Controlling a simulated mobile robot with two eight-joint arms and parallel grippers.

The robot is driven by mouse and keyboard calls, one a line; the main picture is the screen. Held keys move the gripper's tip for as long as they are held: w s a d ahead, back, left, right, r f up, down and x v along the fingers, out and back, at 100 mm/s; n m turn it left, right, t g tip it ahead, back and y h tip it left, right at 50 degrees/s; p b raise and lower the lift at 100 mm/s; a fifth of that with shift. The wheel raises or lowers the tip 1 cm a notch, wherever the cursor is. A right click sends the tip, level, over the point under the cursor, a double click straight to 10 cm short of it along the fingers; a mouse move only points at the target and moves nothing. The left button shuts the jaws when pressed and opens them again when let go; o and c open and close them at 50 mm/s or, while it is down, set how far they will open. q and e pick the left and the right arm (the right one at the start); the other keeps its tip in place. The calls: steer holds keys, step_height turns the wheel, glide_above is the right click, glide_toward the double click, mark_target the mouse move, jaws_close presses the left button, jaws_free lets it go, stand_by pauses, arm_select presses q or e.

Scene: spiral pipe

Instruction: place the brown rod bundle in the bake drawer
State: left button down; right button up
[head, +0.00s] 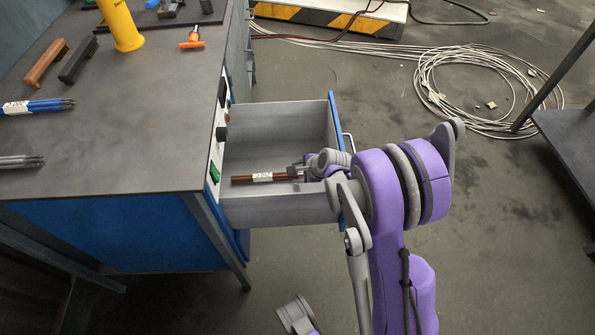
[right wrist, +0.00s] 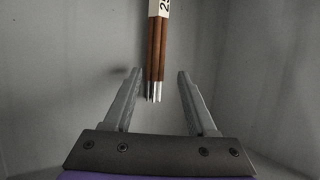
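The brown rod bundle (head: 264,177), with a white printed label, lies inside the open grey drawer (head: 275,210) of the blue workbench. In the right wrist view the bundle (right wrist: 157,50) points towards me, its metal tips near the gap between my fingertips. My right gripper (head: 298,172) is inside the drawer, at the right end of the bundle. Its two fingers (right wrist: 160,72) stand apart with nothing pressed between them.
The workbench top (head: 130,130) holds blue rods (head: 38,106), grey rods (head: 20,161), a yellow cylinder (head: 121,25) and handled tools. The drawer's blue front (head: 336,115) stands at its right. Coiled cables (head: 480,95) lie on the floor.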

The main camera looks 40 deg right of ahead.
steer(key=shift+r, duration=0.1)
steer(key=shift+r+p, duration=0.3)
steer(key=shift+p, duration=0.1)
steer(key=p+v, duration=0.2)
steer(key=v, duration=0.5)
steer(key=shift+r+p, duration=0.3)
steer(key=shift+r, duration=0.1)
steer(key=shift+s, duration=0.15)
